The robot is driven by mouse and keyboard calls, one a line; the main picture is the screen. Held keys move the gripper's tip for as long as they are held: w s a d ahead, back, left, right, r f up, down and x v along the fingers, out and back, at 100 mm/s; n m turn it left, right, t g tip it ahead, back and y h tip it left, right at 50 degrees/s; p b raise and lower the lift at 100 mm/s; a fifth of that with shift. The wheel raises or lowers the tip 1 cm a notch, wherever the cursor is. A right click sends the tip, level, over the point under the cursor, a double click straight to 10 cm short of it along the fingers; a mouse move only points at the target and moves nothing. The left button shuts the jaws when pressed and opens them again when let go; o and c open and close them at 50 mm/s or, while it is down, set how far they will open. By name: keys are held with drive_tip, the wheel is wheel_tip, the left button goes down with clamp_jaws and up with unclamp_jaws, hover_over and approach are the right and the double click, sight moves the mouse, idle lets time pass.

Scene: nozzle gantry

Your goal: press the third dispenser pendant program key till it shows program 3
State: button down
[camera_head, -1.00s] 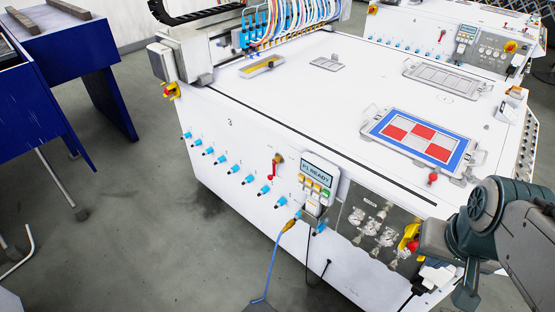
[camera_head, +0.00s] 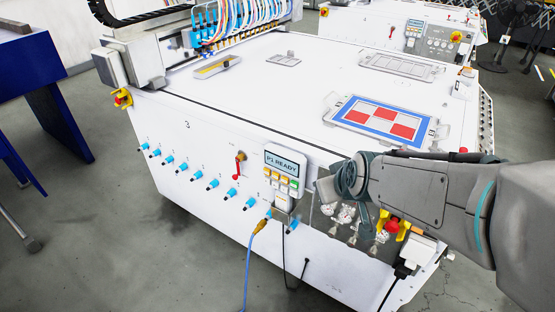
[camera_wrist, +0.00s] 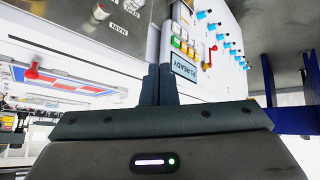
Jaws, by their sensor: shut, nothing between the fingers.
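The dispenser pendant (camera_head: 284,172) is a white box on the front of the white machine marked 3, near its right end. Its display (camera_head: 282,161) reads "P1 READY", with coloured keys in rows below it. The pendant also shows in the wrist view (camera_wrist: 184,45), turned over, with its keys (camera_wrist: 185,46) beyond the fingertips and slightly right. My gripper (camera_wrist: 160,70) is shut and empty, its dark fingers together. In the head view my arm comes in from the right, and its dark end is right of the pendant, apart from it. I cannot tell which key selects programs.
A red-handled valve (camera_head: 238,166) and several blue fittings line the front panel left of the pendant. A yellow-and-red switch (camera_head: 391,226) lies close to my arm. A blue cable (camera_head: 249,265) hangs below the pendant. The floor at front left is clear.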

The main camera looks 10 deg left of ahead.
sight(267, 172)
drive_tip(key=w+a+f+n+t+y+b, duration=0.2)
drive_tip(key=a+f+b, duration=0.5)
drive_tip(key=a, duration=0.5)
drive_tip(key=w+a+f+n+t+y+b, duration=0.1)
drive_tip(key=w+a+f+n+t+b, duration=0.4)
drive_tip(key=a+f, duration=0.4)
drive_tip(key=a+n+t+b, duration=0.1)
drive_tip(key=a+b, duration=0.1)
drive_tip(key=shift+a+f+y+b, duration=0.35)
drive_tip(key=shift+y+b, duration=0.05)
drive_tip(key=shift+w, duration=0.1)
drive_tip(key=w+d, duration=0.3)
drive_tip(key=w, duration=0.5)
drive_tip(key=shift+d, duration=0.3)
drive_tip(key=shift+w+d, duration=0.15)
drive_tip(key=shift+w, duration=0.15)
